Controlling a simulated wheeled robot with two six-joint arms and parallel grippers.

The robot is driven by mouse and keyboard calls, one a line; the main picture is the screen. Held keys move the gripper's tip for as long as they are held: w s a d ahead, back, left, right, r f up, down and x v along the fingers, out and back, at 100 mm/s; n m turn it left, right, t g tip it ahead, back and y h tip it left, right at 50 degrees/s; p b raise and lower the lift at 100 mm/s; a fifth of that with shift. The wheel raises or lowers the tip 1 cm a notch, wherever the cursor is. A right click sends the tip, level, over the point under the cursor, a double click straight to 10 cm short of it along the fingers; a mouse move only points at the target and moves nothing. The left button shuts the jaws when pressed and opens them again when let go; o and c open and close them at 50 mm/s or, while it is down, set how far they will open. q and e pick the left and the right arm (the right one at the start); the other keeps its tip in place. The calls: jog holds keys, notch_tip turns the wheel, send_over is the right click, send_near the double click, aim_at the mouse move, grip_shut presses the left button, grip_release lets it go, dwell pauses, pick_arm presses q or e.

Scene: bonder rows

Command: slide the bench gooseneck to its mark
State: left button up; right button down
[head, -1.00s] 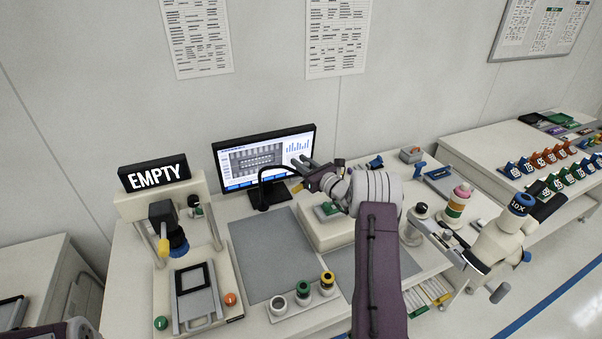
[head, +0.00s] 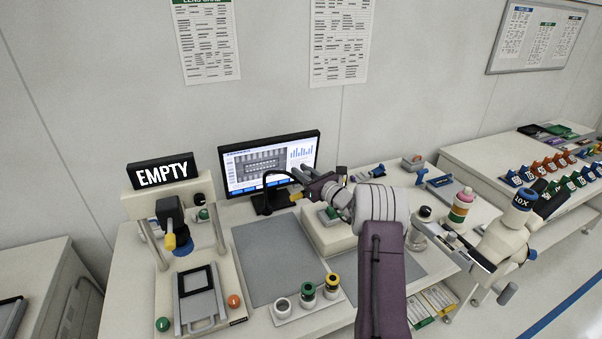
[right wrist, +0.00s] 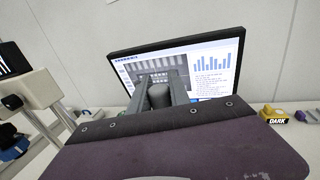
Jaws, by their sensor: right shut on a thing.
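The bench gooseneck (head: 270,180) is a thin black bent arm, standing on the bench in front of the monitor in the head view. My right gripper (head: 298,178) reaches in from the right, at the free end of the gooseneck's bend. In the right wrist view its two grey fingers (right wrist: 161,94) are closed on a dark, rounded cylinder, the gooseneck's end. The gooseneck's foot is dark against the monitor stand and hard to make out. I cannot pick out its mark. My left gripper is not in view.
The monitor (head: 270,160) stands close behind the gooseneck. A grey mat (head: 275,255) lies clear in front. A cream machine with an EMPTY sign (head: 165,172) is at left. A holder with several small jars (head: 307,303) sits at the front; a microscope (head: 505,240) is at right.

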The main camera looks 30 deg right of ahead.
jog(key=c, duration=1.6)
grip_release()
jog(key=shift+d+f, duration=0.1)
jog(key=shift+d, duration=0.05)
jog(key=o, duration=0.4)
jog(key=shift+s+d, duration=0.1)
jog(key=shift+s, duration=0.05)
jog(key=s+d+b, duration=0.1)
jog(key=s+b, duration=0.2)
jog(key=s, duration=0.6)
jog(key=shift+s+d, duration=0.15)
jog(key=shift+d, duration=0.15)
